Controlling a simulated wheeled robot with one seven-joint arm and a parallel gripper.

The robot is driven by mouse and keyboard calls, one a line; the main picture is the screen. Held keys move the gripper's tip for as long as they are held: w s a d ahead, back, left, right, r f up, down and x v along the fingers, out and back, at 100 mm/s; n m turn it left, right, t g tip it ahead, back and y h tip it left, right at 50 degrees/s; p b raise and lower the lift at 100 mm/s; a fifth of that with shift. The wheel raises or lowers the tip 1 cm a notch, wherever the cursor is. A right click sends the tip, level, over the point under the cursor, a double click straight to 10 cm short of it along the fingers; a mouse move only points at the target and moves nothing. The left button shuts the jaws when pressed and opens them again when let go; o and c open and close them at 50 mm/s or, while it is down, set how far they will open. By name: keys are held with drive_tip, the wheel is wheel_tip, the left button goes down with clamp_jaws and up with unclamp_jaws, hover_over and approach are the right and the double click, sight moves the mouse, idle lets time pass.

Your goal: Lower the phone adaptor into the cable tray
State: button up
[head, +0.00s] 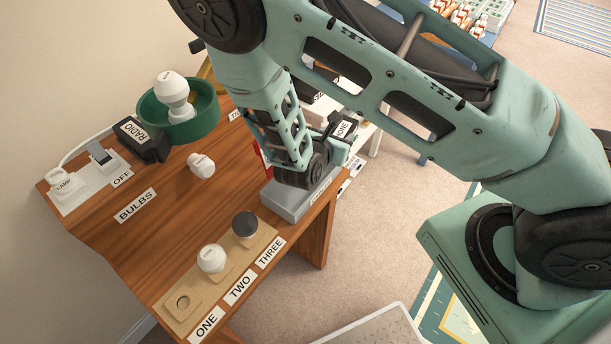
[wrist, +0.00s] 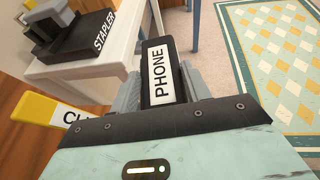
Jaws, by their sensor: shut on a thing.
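The phone adaptor is a black block with a white PHONE label (head: 343,128). My gripper (wrist: 162,85) is shut on it, with a grey finger on each side. It also shows in the wrist view (wrist: 160,70), its label facing the camera. In the head view it is held off the desk's right end, beyond the grey tray. A grey tray (head: 286,204), which looks like the cable tray, sits at the desk's right end. My wrist hides part of this tray and its label. The tray is not recognisable in the wrist view.
A white stand with a stapler (wrist: 75,32) is beside the gripper in the wrist view. A yellow labelled thing (wrist: 48,112) is close on the left. The wooden desk (head: 160,235) holds a green bowl (head: 153,112), a RADIO adaptor (head: 143,138), bulbs and a socket board (head: 180,299).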

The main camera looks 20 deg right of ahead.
drive_tip(key=s+a+r+p, duration=0.2)
drive_tip(key=a+r, duration=0.1)
drive_tip(key=a, duration=0.3)
drive_tip(key=b, duration=0.2)
hover_over(299, 191)
drive_tip(key=s+a, duration=0.1)
wheel_tip(299, 191, down, 3)
drive_tip(key=shift+a, duration=0.1)
drive_tip(key=shift+w+d, duration=0.45)
drive_tip(key=shift+d, duration=0.2)
drive_tip(key=shift+f+b, duration=1.05)
drive_tip(key=shift+f, duration=0.5)
drive_tip(key=shift+f+b, duration=1.3)
drive_tip(key=shift+f, duration=0.5)
idle(0.7)
